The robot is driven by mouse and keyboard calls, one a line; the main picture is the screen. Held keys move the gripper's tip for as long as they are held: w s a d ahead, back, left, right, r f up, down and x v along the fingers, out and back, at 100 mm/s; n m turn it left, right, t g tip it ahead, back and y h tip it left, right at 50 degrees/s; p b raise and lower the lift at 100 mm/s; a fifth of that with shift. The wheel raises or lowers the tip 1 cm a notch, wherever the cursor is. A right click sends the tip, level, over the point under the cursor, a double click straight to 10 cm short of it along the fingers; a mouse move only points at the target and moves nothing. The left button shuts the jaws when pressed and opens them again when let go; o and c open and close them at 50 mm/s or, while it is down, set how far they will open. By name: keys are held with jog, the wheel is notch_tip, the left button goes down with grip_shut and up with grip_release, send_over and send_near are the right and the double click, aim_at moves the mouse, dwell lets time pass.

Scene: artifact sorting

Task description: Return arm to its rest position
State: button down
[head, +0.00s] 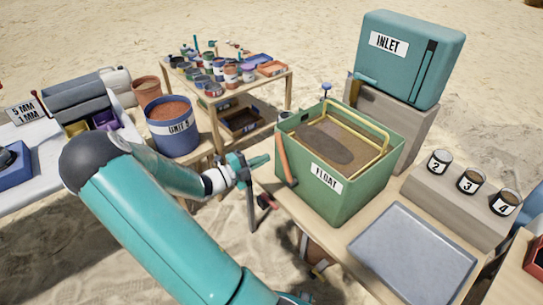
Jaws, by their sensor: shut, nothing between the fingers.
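My teal arm reaches up from the bottom of the head view and bends at a dark elbow on the left. My gripper (262,180) is at the end of the forearm, near the middle of the picture. Its fingers look shut and I see nothing held between them. It appears in the gap between the wooden stand on the left and the table with the green FLOAT box (350,199). The box's left wall is just right of the fingers; I cannot tell the exact distance.
A blue UNIT 5 bucket (172,128) stands behind my forearm. A teal INLET tank (410,62) is at the back right. A grey tray (413,255) and numbered cans (471,182) are at the right. A table of pots (228,85) stands behind. Open sand lies beyond.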

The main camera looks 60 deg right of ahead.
jog(key=shift+w+a, duration=0.1)
dwell(0.6)
jog(key=w+a+r+m+t+y, duration=0.25)
jog(key=a+m+y, duration=0.25)
jog(key=a+m, duration=0.55)
jog(key=w+a+r+m+t+y, duration=0.1)
jog(key=a+r+m+t+y, duration=0.35)
jog(key=a+m, duration=0.55)
jog(key=s+a+r+m+t+y, duration=0.1)
jog(key=a+r+m+t+y, duration=0.2)
jog(key=a+r+m, duration=0.3)
jog(key=s+a+r+m+t+y, duration=0.2)
jog(key=a+r+m+t, duration=0.3)
jog(key=a, duration=1.1)
jog(key=shift+a+r+m+y, duration=0.4)
jog(key=shift+r+m+y, duration=0.4)
jog(key=shift+m, duration=0.15)
jog(key=shift+s+d, duration=0.1)
jog(key=shift+d, duration=0.15)
